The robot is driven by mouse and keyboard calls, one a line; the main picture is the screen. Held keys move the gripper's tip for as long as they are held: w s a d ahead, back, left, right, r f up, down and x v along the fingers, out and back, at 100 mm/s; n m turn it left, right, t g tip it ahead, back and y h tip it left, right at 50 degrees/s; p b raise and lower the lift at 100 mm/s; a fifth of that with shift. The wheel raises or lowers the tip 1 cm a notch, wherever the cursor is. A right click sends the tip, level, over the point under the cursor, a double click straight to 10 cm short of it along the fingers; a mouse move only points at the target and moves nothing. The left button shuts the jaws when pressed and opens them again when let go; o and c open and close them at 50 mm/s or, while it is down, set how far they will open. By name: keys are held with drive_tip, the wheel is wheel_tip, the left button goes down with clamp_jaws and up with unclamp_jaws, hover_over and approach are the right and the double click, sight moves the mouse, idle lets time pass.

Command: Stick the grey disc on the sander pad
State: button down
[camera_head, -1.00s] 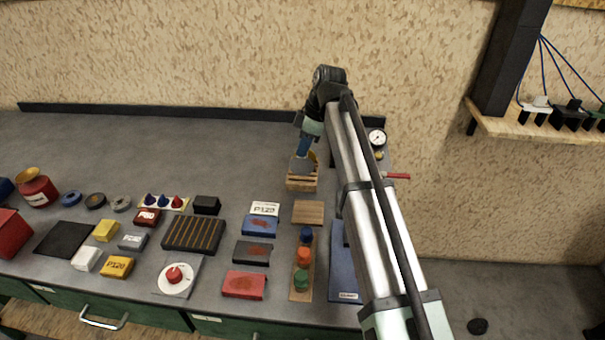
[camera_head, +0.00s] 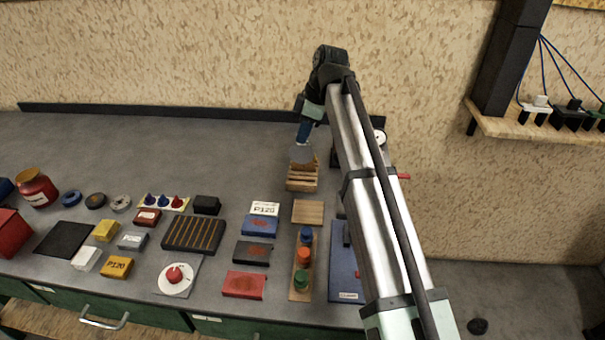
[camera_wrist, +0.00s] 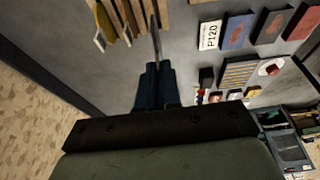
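My gripper (camera_head: 303,138) has blue fingers, which are shut on a thin grey disc (camera_head: 302,154). The disc stands on edge, just above the slatted wooden rack (camera_head: 302,184) near the back of the bench. In the wrist view the fingers (camera_wrist: 156,72) point away from the camera, and the disc shows edge-on as a thin dark strip (camera_wrist: 156,38). The rack's slats (camera_wrist: 126,10) are beside it, with tan pieces in them. I cannot make out the sander pad; my arm covers part of the bench's right side. A blue board marked CLAMP (camera_head: 343,278) shows partly beside my arm.
Coloured blocks, including a red one (camera_head: 244,285), lie left of the clamp board. A strip with coloured knobs (camera_head: 292,292), a wooden square (camera_head: 307,212) and a ribbed dark tray (camera_head: 193,236) are nearby. The back left of the bench is clear.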

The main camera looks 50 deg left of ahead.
drive_tip(key=shift+w, duration=0.1)
idle(0.4)
drive_tip(key=w+d+f, duration=0.4)
drive_tip(key=w+d, duration=0.3)
drive_tip(key=d, duration=0.2)
drive_tip(key=shift+w+d+f, duration=0.3)
drive_tip(key=shift+w+d, duration=0.05)
drive_tip(key=shift+w, duration=0.05)
drive_tip(key=shift+w+a, duration=2.05)
drive_tip(key=shift+w+a, duration=0.55)
drive_tip(key=shift+a, duration=0.05)
idle(0.4)
